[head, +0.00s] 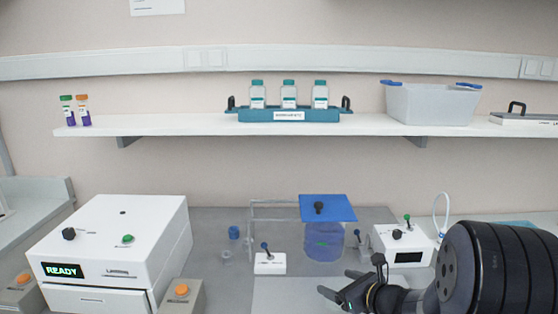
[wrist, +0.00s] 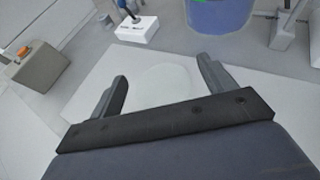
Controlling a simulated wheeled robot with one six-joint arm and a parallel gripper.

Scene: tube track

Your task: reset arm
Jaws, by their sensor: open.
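My gripper (head: 340,283) is at the lower right of the head view, above the front of the bench. In the wrist view my gripper (wrist: 163,80) has its two fingers spread wide, with nothing between them. Below it lies a pale flat mat (wrist: 82,88) with a faint round mark. My dark arm comes in from the right in the head view and hides part of the bench.
A white READY box (head: 120,245) stands left, beside an orange-button block (head: 181,296). A small white switch block (head: 269,263), a blue-topped cylinder (head: 324,243) and a white device (head: 402,246) stand behind the mat. A shelf (head: 190,126) holds bottles and a bin (head: 430,104).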

